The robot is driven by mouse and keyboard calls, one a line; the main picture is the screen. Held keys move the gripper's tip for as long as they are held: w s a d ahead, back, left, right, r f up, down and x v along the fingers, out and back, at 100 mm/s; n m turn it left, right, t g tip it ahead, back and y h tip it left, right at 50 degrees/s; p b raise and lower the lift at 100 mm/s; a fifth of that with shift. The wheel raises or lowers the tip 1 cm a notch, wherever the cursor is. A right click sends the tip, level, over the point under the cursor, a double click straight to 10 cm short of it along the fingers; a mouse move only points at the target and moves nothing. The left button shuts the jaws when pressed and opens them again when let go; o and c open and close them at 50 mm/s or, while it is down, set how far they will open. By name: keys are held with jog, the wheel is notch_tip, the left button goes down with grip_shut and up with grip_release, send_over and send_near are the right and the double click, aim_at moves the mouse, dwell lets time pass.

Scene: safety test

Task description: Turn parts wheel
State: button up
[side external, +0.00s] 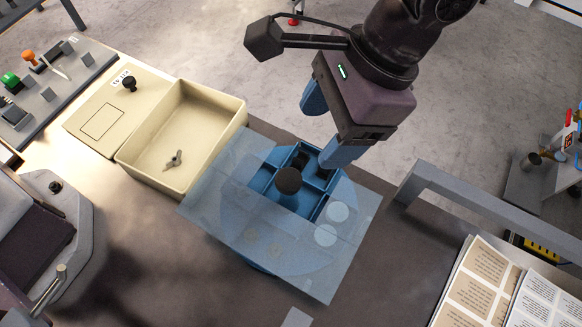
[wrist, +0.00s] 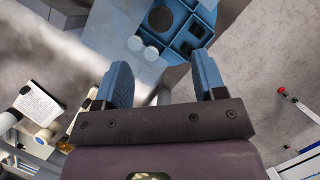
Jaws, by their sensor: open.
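The blue parts wheel (side external: 313,206) lies under a flat translucent cover (side external: 335,275), and its open compartments show through a gap in that cover. A dark round knob (side external: 288,180) stands up at the wheel's middle. In the wrist view, the wheel (wrist: 207,18) and the knob (wrist: 160,18) are at the top, beyond my fingertips. My gripper (side external: 318,138) is open, with blue fingers apart and nothing between them, above the back right of the wheel. It also shows in the wrist view (wrist: 160,62). Much of the wheel is seen only faintly through the cover.
A cream bin (side external: 180,184) with a small grey part (side external: 175,159) inside stands left of the wheel, beside a cream lid (side external: 103,122) with a black knob. A grey rail (side external: 490,212) and printed sheets (side external: 478,285) lie to the right.

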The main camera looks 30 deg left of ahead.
aim_at(289, 178)
jog(key=x, duration=1.1)
jog(key=shift+r, duration=0.1)
grip_shut()
